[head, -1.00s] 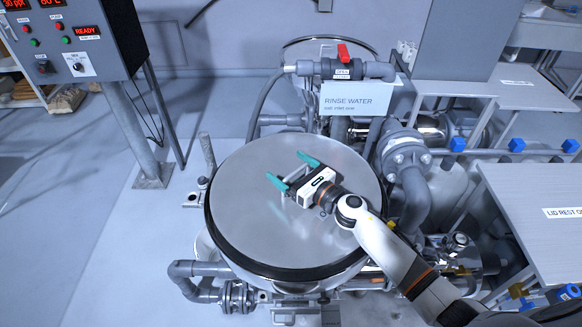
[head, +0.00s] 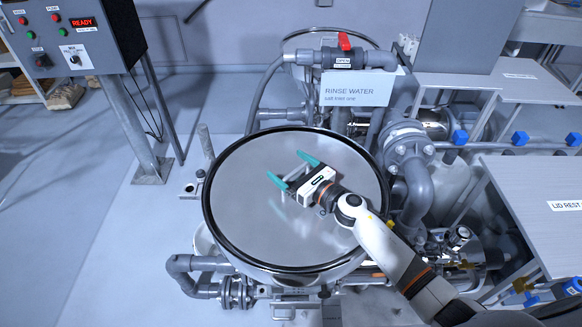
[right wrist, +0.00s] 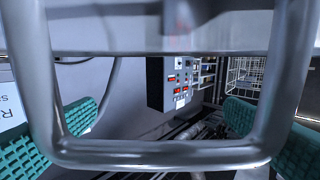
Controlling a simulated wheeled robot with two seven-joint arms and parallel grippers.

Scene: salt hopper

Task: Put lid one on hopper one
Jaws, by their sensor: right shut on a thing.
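Lid one, a large round silver disc (head: 255,225), lies over the top of hopper one (head: 335,267) in the middle of the head view. A dark ring shows all around the disc, and the disc looks level and about centred. I cannot tell whether it rests fully on the rim. My right gripper (head: 294,171), with teal fingertips, is above the disc, shut on the lid's handle. In the right wrist view the grey handle loop (right wrist: 160,153) lies between the teal fingers. My left gripper is not in view.
A rinse water sign (head: 357,90) and a red-handled valve (head: 344,41) stand behind the hopper. Grey pipes (head: 413,185) run close on its right. A lid rest table (head: 535,225) is at the right.

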